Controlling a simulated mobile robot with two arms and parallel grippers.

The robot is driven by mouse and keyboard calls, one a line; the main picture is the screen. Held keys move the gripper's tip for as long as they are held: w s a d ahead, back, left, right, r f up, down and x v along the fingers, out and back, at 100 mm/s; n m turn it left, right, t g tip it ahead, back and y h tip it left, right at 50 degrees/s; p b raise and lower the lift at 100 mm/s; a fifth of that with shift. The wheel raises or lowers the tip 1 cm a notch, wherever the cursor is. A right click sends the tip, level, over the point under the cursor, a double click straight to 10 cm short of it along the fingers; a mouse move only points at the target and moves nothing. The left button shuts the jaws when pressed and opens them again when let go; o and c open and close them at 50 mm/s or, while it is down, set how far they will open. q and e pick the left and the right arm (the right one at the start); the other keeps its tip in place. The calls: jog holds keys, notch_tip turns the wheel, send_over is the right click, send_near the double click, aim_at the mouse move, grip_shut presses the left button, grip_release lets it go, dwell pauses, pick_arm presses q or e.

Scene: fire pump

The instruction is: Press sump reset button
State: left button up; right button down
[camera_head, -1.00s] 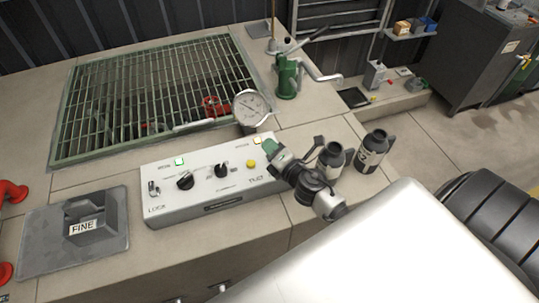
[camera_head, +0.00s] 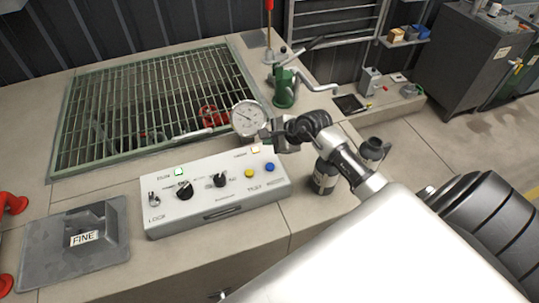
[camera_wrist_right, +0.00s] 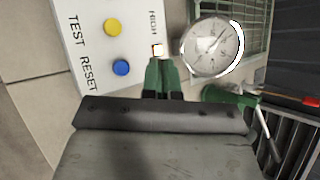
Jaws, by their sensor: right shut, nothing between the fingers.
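The white control box (camera_head: 215,203) stands on the concrete ledge. Its blue button (camera_head: 270,167) is at the right end, beside the yellow button (camera_head: 249,173). In the right wrist view the blue button (camera_wrist_right: 121,67) is above the RESET label and the yellow one (camera_wrist_right: 112,27) is by TEST. My right gripper (camera_head: 266,132) is shut and empty, over the box's back right edge. In the wrist view its green fingertips (camera_wrist_right: 160,66) are right of the blue button, close to the small pale lamp (camera_wrist_right: 158,49), apart from the blue button. My left gripper is out of view.
A pressure gauge (camera_head: 247,117) stands just behind the box, near my right gripper. A green hand pump (camera_head: 286,85) is farther back. A dark canister (camera_head: 325,176) stands right of the box. A green grating (camera_head: 150,100) covers the pit.

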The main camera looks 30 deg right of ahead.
aim_at(270, 167)
jog(key=shift+f, duration=0.15)
notch_tip(270, 167, down, 8)
jog(key=b, duration=0.5)
jog(key=shift+b, duration=0.35)
jog(key=shift+f+b, duration=0.3)
jog(key=shift+b, duration=0.1)
dwell(1.3)
jog(key=shift+f+b, duration=0.4)
jog(key=shift+b, duration=0.05)
jog(key=shift+f+b, duration=0.5)
dwell(0.6)
jog(key=shift+r, duration=0.15)
jog(key=shift+r+p, duration=0.6)
jog(key=shift+r, duration=0.2)
